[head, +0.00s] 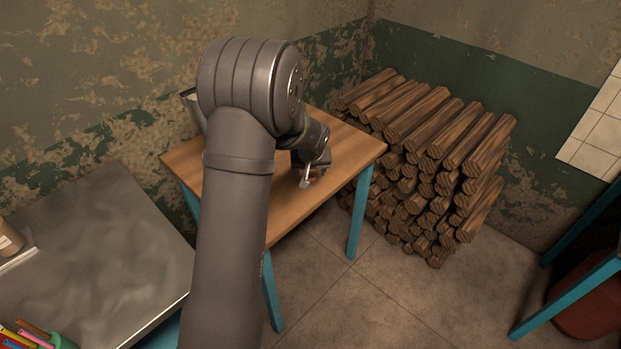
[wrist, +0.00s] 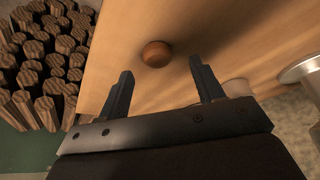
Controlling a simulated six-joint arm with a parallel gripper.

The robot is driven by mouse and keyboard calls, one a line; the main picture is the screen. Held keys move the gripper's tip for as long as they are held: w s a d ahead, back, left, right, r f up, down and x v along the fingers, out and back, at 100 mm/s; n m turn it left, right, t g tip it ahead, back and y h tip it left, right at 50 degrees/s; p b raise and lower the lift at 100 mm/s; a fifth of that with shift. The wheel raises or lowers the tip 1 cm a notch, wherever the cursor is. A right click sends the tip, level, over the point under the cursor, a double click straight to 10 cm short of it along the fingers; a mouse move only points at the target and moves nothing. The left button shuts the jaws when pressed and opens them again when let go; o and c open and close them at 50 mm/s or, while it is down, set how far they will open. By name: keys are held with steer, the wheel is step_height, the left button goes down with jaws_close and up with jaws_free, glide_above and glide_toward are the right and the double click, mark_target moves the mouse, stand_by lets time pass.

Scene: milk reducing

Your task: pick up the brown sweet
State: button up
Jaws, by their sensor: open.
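The brown sweet (wrist: 156,54) is a small round ball on the wooden table top (wrist: 125,25). In the wrist view it lies ahead of the fingertips and between their lines, nearer the left finger. My gripper (wrist: 158,72) is open and empty, with its two dark fingers apart and not touching the sweet. In the head view my gripper (head: 308,179) is low over the table near its front right edge. I cannot make out the sweet clearly in the head view.
A pile of logs (head: 430,150) stands right of the table. A metal pot (head: 193,105), partly hidden by my arm, is at the table's back left; a metal vessel (wrist: 303,72) shows at the wrist view's right. A grey counter (head: 90,250) stands front left.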

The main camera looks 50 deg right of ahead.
mark_target(311, 176)
steer(key=shift+x, duration=1.85)
steer(key=shift+s+d, duration=0.1)
steer(key=shift+d, duration=0.05)
steer(key=shift+c, duration=0.4)
steer(key=c, duration=1)
